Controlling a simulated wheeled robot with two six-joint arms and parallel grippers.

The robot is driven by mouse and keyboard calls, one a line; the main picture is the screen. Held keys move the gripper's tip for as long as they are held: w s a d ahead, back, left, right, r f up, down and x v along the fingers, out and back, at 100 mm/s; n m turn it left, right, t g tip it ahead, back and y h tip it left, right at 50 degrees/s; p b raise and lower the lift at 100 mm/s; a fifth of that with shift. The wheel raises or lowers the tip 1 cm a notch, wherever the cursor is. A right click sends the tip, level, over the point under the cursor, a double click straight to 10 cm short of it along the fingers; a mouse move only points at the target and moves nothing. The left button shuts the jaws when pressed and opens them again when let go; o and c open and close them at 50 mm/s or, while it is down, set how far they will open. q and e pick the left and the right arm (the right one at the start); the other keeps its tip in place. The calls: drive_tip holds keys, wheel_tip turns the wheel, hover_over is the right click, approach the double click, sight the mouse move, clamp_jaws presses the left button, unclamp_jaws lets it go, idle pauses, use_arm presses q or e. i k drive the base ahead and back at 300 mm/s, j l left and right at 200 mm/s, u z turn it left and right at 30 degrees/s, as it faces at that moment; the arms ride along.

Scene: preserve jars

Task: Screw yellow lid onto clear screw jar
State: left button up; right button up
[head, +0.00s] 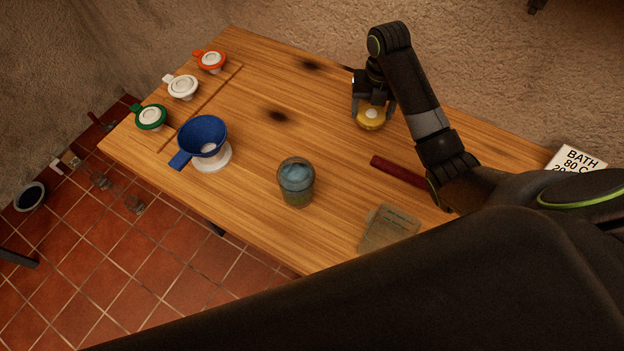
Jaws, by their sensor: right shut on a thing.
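The clear screw jar (296,183) stands upright and open-topped near the middle of the table, with bluish contents. The yellow lid (370,119) is at the far side of the table, with a pale round spot on its top. My right gripper (372,104) is shut on the yellow lid, its fingers at the lid's sides. I cannot tell whether the lid touches the table. The lid is apart from the jar, behind it and to the right. My left gripper is not in view.
A blue funnel (203,137) on a white base stands left of the jar. Green (151,118), white (182,87) and orange (210,61) ringed lids sit on a board at the left. A dark red bar (398,171) and a grey-brown cloth (389,229) lie right. A sign (577,161) stands at the right edge.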

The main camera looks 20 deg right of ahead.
sight(295, 174)
drive_tip(key=k, duration=0.55)
drive_tip(key=k+l+u, duration=0.2)
drive_tip(key=k+l, duration=0.15)
drive_tip(key=k, duration=0.25)
